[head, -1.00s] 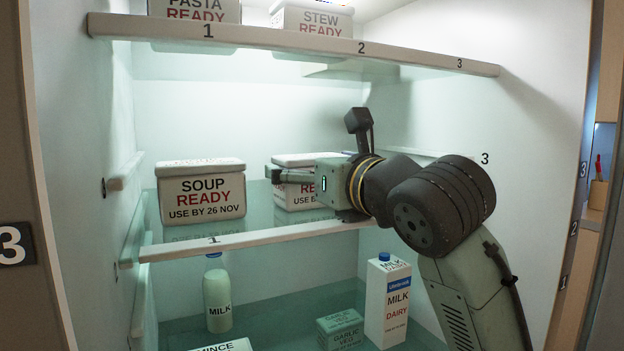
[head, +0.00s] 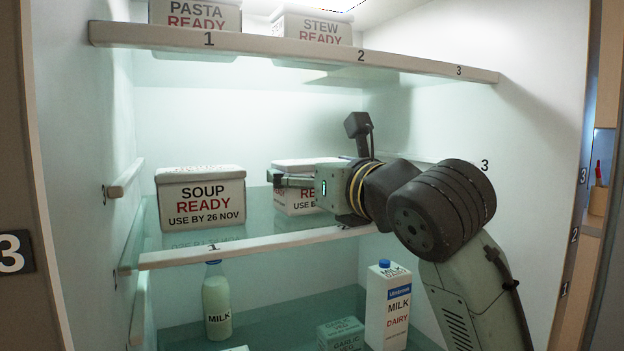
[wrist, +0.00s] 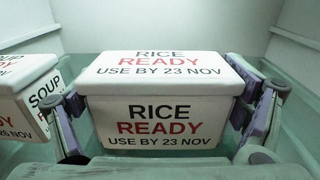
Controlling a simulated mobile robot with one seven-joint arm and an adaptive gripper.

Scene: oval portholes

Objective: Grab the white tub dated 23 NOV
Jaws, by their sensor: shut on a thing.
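The white tub dated 23 NOV, labelled RICE READY, sits upright on the middle glass shelf. It fills the middle of the wrist view (wrist: 160,118), and in the head view (head: 296,203) my gripper partly hides it. My gripper (wrist: 165,128) has one finger against each side of the tub and is shut on it. In the head view my gripper (head: 290,186) reaches in from the right, level with the tub.
A SOUP tub dated 26 NOV (head: 201,197) stands close on the left. PASTA (head: 196,15) and STEW (head: 313,27) tubs are on the shelf above. Below are a milk bottle (head: 217,305), a milk carton (head: 388,305) and a garlic veg box (head: 341,335). The shelf's front rail (head: 255,246) runs below my gripper.

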